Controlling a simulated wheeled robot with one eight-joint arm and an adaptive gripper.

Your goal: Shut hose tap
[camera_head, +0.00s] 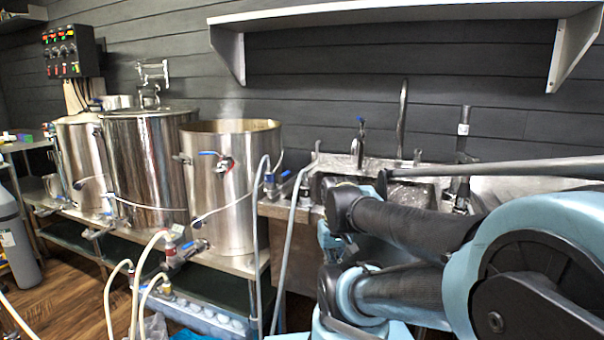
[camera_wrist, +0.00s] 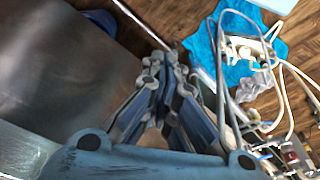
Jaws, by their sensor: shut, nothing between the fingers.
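Small blue-handled taps (camera_head: 269,180) sit by the grey hose at the left edge of the sink counter. I cannot tell which of the blue-handled taps in view is the hose tap, or whether it is open. Pale grey hoses (camera_head: 290,245) hang down from there in front of the counter. My gripper (camera_wrist: 168,68) is shut and empty in the wrist view, above the floor beside a metal surface. In the head view my arm covers the sink's front, and the fingers cannot be made out. No tap touches the fingers in the wrist view.
Steel kettles (camera_head: 235,195) with blue-handled valves stand left of the sink (camera_head: 405,190). Cream hoses (camera_head: 135,285) loop below them. A blue cloth or bag (camera_wrist: 235,50) and tubing lie on the wooden floor. A shelf (camera_head: 400,12) hangs above.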

